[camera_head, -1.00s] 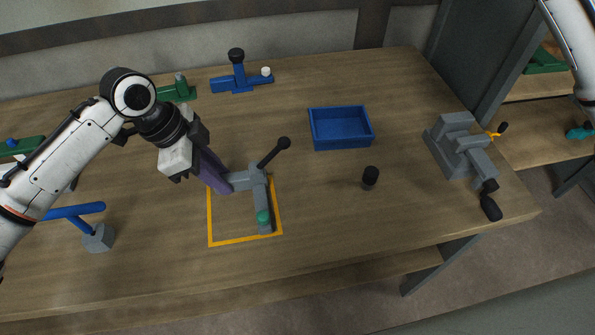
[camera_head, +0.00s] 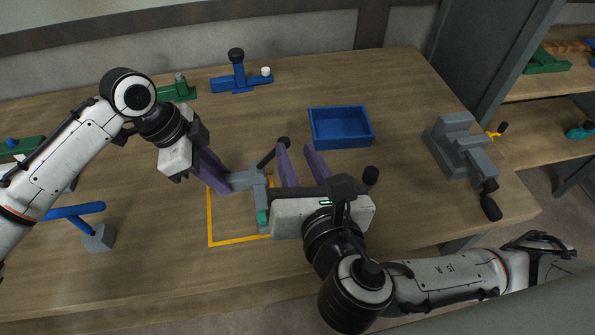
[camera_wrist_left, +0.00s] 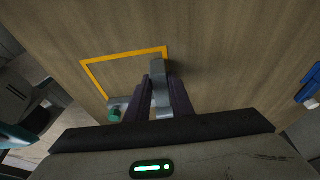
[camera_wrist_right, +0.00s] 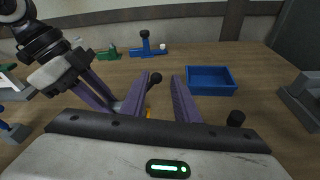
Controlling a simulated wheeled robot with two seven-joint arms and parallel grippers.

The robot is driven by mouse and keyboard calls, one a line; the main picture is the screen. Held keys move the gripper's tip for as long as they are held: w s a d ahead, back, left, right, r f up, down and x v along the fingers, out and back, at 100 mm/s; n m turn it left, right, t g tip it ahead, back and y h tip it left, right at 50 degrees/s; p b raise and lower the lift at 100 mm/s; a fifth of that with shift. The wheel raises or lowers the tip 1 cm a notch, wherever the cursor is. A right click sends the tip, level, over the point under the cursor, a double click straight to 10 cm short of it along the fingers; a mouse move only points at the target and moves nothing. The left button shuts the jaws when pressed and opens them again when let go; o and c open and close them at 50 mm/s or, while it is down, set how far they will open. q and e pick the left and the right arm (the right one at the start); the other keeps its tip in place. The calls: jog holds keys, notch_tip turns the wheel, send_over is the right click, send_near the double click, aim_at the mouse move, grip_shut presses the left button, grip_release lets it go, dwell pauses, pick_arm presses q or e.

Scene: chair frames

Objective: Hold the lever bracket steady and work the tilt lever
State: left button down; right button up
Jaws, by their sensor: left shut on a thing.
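The grey lever bracket (camera_head: 242,180) lies within an orange outline on the table, with a green part (camera_head: 262,217) at its near end. Its tilt lever (camera_head: 267,159) leans up to the right and ends in a black knob (camera_head: 283,142). My left gripper (camera_head: 226,186) is shut on the bracket's left arm, which also shows between its fingers in the left wrist view (camera_wrist_left: 160,90). My right gripper (camera_head: 300,148) is open and empty. In the right wrist view the black knob (camera_wrist_right: 155,78) appears between its fingers. Part of the bracket is hidden by the right gripper.
A blue tray (camera_head: 341,146) stands behind the right gripper. A black peg (camera_head: 371,175) stands right beside that gripper. A grey vise-like block (camera_head: 455,150) is at the right. A blue lever fixture (camera_head: 240,80) is at the back, and a blue-handled piece (camera_head: 98,238) is at the left.

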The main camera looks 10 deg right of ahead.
jog(key=s, duration=0.2)
jog(key=shift+s+a+f, duration=0.25)
jog(key=shift+s+a, duration=0.1)
jog(key=x, duration=0.8)
jog(key=shift+f, duration=0.15)
jog(key=shift+c, duration=0.3)
jog(key=shift+s+a, duration=0.1)
jog(key=shift+s, duration=0.05)
jog(key=c, duration=0.5)
